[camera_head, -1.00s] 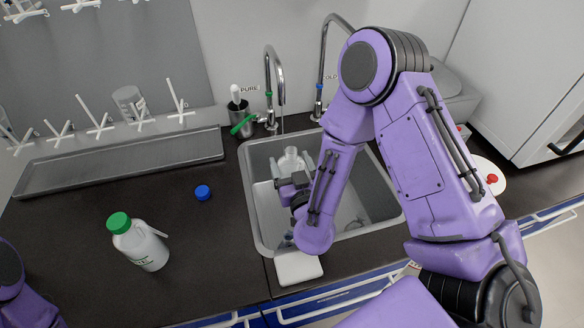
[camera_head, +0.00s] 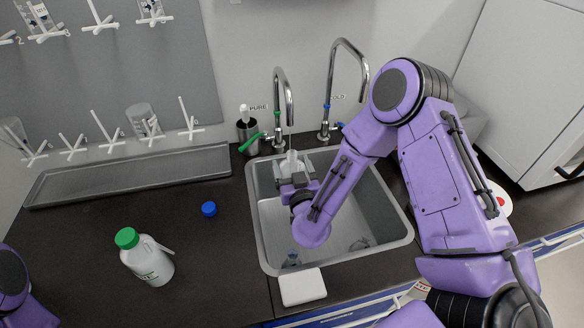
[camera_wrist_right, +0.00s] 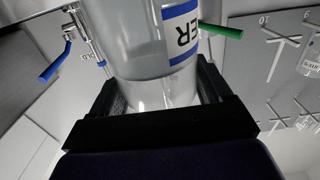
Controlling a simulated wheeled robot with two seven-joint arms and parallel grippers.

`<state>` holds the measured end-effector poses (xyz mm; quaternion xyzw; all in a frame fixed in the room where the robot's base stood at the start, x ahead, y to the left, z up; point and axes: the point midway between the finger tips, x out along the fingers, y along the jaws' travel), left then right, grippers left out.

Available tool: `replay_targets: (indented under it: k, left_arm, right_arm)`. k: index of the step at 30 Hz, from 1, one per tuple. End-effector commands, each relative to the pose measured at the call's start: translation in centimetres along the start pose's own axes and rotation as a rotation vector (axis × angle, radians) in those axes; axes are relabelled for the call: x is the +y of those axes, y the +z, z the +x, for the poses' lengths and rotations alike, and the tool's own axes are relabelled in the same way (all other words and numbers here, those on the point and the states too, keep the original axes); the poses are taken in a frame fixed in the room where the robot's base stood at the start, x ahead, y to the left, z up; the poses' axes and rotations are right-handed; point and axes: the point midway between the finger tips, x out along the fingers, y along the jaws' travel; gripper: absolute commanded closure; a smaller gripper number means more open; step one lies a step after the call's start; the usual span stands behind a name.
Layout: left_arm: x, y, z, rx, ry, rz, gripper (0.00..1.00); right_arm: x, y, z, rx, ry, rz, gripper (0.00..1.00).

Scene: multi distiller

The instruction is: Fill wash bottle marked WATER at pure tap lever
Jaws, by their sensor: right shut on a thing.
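The wash bottle (camera_head: 291,157) is upright in the sink, its open neck just below the PURE tap's spout (camera_head: 290,120). My right gripper (camera_head: 292,178) is shut around it. In the right wrist view the bottle (camera_wrist_right: 140,40) is translucent, its blue-banded label (camera_wrist_right: 180,32) ending in "ER"; the fingers (camera_wrist_right: 165,95) are on both sides. The green pure tap lever (camera_head: 251,141) points left; it also shows in the wrist view (camera_wrist_right: 220,31). A faint thin line hangs below the spout; I cannot clearly tell whether it is water. My left gripper is out of view.
A blue cap (camera_head: 209,209) lies on the counter left of the sink (camera_head: 385,240). A green-capped white bottle (camera_head: 147,262) stands further left. The COLD tap (camera_head: 328,105) with a blue lever is right of the pure tap. A white block (camera_head: 302,287) lies at the sink's front edge.

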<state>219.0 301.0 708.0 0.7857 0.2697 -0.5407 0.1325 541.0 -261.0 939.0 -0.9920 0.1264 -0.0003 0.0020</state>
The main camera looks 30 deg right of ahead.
Motion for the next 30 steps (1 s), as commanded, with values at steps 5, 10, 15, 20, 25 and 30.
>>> replay_targets:
  k: [5, 10, 15, 20, 25, 30]
  left_arm:
    - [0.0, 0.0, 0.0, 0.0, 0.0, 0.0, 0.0]
    - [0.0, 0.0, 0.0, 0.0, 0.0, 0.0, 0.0]
    - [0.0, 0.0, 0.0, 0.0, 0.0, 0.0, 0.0]
    - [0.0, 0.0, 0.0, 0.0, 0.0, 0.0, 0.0]
    - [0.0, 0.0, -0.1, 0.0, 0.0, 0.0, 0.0]
    - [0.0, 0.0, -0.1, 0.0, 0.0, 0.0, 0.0]
  right_arm:
    - [0.0, -0.1, 0.0, 0.001, 0.0, 0.001, 0.49]
    - [0.0, -0.1, 0.0, 0.002, 0.0, 0.001, 0.49]
    - [0.0, -0.1, 0.1, 0.002, 0.0, 0.001, 0.49]
    - [0.0, -0.1, 0.9, 0.003, 0.001, 0.001, 0.49]
    - [0.0, -0.1, 2.1, 0.002, 0.001, 0.0, 0.49]
    - [0.0, -0.1, 2.3, 0.001, 0.001, 0.001, 0.49]
